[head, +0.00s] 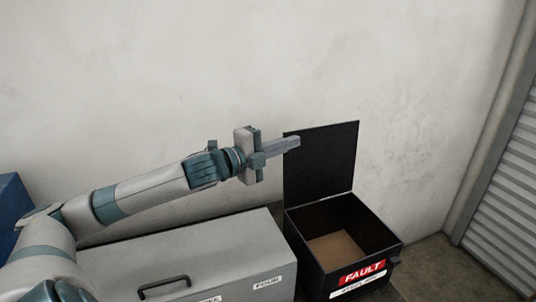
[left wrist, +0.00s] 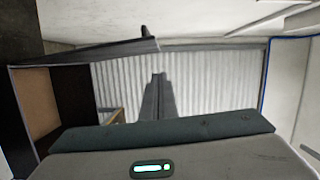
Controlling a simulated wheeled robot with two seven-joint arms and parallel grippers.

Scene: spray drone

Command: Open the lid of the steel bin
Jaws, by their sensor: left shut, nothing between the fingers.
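The steel bin (head: 345,245) is a black box with a red FAULT label on its front, standing at the right against the wall. Its lid (head: 325,165) stands upright at the back, so the bin is open and its brown floor shows. My left gripper (head: 294,142) is shut and empty, its fingertips in front of the lid's upper left part in the head view; whether they touch it I cannot tell. In the left wrist view the shut fingers (left wrist: 158,98) point ahead, with the open bin (left wrist: 62,105) at the left. My right gripper is out of view.
A grey case (head: 215,255) with a dark handle and a FOUR label stands left of the bin. A blue object (head: 10,205) is at the far left edge. A ribbed shutter (head: 505,170) is at the right. The wall behind is bare.

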